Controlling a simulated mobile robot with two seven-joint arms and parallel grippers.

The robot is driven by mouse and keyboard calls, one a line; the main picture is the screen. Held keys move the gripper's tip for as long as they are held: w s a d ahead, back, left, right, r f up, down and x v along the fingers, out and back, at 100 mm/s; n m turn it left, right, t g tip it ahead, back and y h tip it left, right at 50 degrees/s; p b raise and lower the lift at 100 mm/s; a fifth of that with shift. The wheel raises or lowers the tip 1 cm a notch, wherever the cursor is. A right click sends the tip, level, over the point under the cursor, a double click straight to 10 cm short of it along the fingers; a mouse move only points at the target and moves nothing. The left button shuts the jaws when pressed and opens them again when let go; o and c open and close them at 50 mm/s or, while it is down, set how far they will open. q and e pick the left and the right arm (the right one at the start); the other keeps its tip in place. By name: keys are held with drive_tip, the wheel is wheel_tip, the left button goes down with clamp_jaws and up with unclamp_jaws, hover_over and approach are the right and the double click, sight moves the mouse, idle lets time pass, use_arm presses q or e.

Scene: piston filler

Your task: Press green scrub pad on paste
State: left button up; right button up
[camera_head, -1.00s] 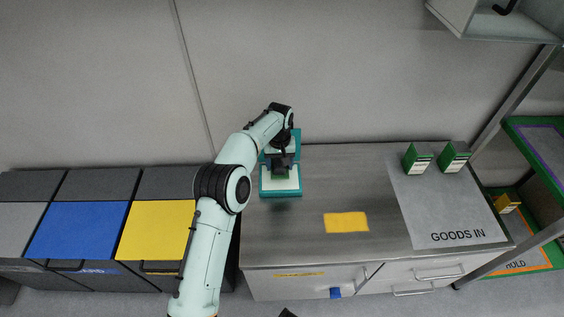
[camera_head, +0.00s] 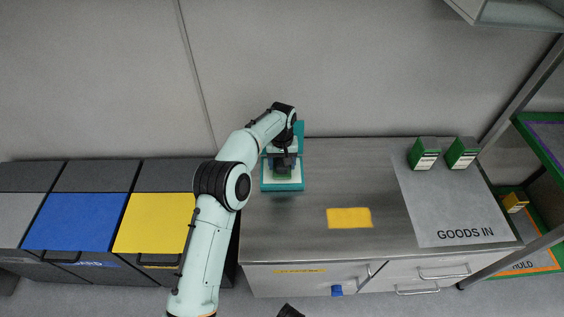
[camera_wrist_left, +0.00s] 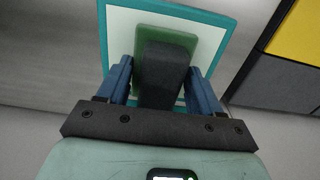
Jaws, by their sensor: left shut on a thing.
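My left gripper (camera_head: 284,165) is over a white plate with a teal rim (camera_head: 283,187) at the back left of the steel bench. In the left wrist view the gripper's two blue fingers (camera_wrist_left: 161,88) are shut on the dark grip block of the green scrub pad (camera_wrist_left: 154,42). The pad lies flat against or just above the white plate (camera_wrist_left: 120,28); I cannot tell if they touch. The pad also shows below the gripper in the head view (camera_head: 283,174). No paste is visible.
The bench top (camera_head: 300,225) has a yellow patch (camera_head: 349,218) and a grey GOODS IN mat (camera_head: 445,210) with two green-and-white boxes on it. Bins with grey, blue and yellow lids stand at left. A shelf rack (camera_head: 525,95) is at right. The bench middle is clear.

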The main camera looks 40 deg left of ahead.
use_arm(q)
drive_tip(key=shift+f, duration=0.55)
use_arm(e)
drive_tip(key=shift+f, duration=0.3)
idle(0.4)
drive_tip(key=shift+r, duration=0.15)
idle(0.9)
drive_tip(key=shift+r, duration=0.1)
use_arm(q)
drive_tip(key=shift+r+p, duration=2.55)
drive_tip(key=shift+r, duration=1)
use_arm(e)
wheel_tip(320, 180, up, 6)
drive_tip(key=shift+w, duration=0.2)
